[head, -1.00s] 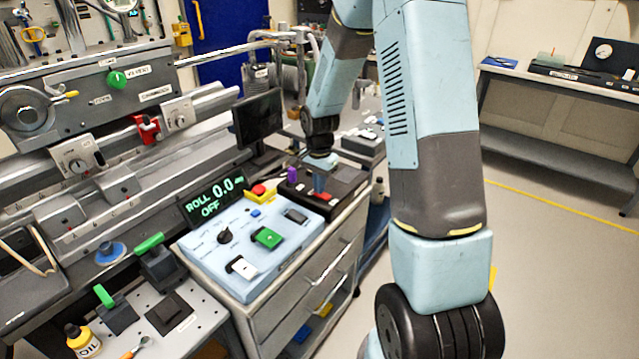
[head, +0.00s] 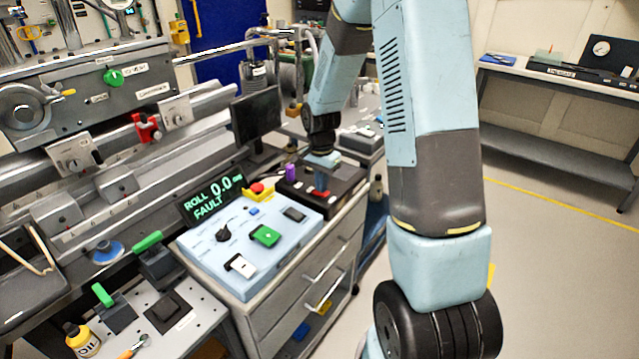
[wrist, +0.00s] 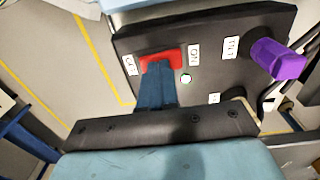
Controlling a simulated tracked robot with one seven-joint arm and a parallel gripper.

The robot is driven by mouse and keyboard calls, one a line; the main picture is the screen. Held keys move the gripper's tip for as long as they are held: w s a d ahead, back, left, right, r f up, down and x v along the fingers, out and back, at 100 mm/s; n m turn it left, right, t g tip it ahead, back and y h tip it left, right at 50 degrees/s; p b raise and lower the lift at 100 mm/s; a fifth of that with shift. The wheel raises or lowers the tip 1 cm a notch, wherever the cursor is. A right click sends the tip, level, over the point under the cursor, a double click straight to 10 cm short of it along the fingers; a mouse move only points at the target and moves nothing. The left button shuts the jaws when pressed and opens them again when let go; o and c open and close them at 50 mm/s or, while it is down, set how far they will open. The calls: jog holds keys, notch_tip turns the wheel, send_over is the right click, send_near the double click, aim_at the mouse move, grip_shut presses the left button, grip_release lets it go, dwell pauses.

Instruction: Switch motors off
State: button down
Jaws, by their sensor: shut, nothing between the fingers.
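A black switch box (head: 345,186) sits on the cabinet beside the blue control panel. In the wrist view the box (wrist: 215,40) carries a red switch (wrist: 174,57) between two white labels; the right one appears to read ON, the left one OFF. A small pale, green-rimmed light (wrist: 186,78) is beside the switch. My gripper (wrist: 160,68) is shut and empty, its blue fingertips at the red switch and covering part of it; whether they touch is unclear. In the head view my gripper (head: 321,178) is over the box. The display (head: 212,201) reads ROLL 0.0 FAULT.
A purple knob (wrist: 277,60) stands up from the box, right of my fingers in the wrist view. The control panel (head: 210,263) has a black knob, green and white switches and a red emergency button (head: 257,188). A dark monitor (head: 257,117) stands behind.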

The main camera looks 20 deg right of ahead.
aim_at(314, 191)
jog(key=shift+r, duration=0.1)
notch_tip(314, 191, up, 13)
jog(key=w+a, duration=0.1)
jog(key=w, duration=0.1)
jog(key=shift+w+a+r, duration=0.2)
jog(key=shift+a, duration=0.15)
dwell(0.4)
